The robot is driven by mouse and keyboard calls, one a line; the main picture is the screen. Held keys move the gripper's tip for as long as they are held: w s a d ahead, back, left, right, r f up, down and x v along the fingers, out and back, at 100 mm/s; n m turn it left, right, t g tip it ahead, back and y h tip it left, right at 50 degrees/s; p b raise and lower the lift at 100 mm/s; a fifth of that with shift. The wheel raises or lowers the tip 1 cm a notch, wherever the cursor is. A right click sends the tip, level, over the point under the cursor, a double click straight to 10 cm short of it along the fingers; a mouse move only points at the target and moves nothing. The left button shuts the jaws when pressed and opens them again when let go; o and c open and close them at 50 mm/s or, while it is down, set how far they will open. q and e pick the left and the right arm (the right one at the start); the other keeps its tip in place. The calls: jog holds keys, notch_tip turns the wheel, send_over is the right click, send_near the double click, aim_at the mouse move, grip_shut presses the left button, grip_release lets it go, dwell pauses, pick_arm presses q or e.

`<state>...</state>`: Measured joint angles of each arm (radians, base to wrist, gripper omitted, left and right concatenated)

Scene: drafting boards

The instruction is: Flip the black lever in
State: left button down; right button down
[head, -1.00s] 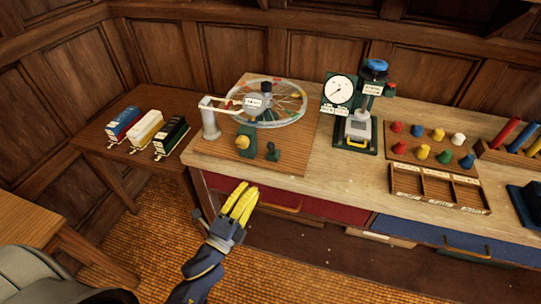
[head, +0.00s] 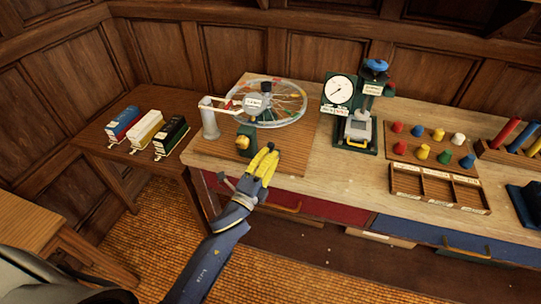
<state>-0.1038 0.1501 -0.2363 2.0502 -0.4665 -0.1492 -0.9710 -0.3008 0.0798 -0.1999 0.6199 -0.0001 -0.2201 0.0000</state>
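My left gripper (head: 263,164), with yellow fingers, is at the front edge of the wooden board (head: 217,153) on the bench. Its fingers lie close together, and I cannot tell whether they are shut. A small dark post that stood at this spot on the board is now hidden behind the fingers; I cannot tell whether it is the black lever. Just left of the fingers is a dark green block with a yellow knob (head: 242,142). Behind them is a spoked wheel (head: 295,112) with a white arm (head: 220,103). My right gripper is not in view.
A gauge stand (head: 340,91) with a blue top stands right of the board. Further right are a peg board (head: 408,152) and a sectioned wooden tray (head: 418,199). Drawers (head: 335,216) lie below the bench top. Three small boxes stand on the left table (head: 186,101).

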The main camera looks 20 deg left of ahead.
aim_at(273, 145)
pick_arm(q)
jog(key=shift+w+r, duration=0.5)
jog(key=shift+w, duration=0.05)
dwell(0.7)
jog(key=shift+w+r, duration=0.65)
jog(key=shift+w, duration=0.35)
jog(key=shift+a+x, duration=0.15)
jog(key=shift+x, duration=0.75)
jog(key=shift+a+x, duration=0.1)
jog(key=shift+x, duration=0.8)
jog(key=shift+w, duration=0.25)
jog(key=shift+s, duration=0.1)
jog(key=s+a+r, duration=0.3)
jog(key=s+r, duration=0.5)
jog(key=s, duration=0.3)
jog(key=shift+f, duration=0.1)
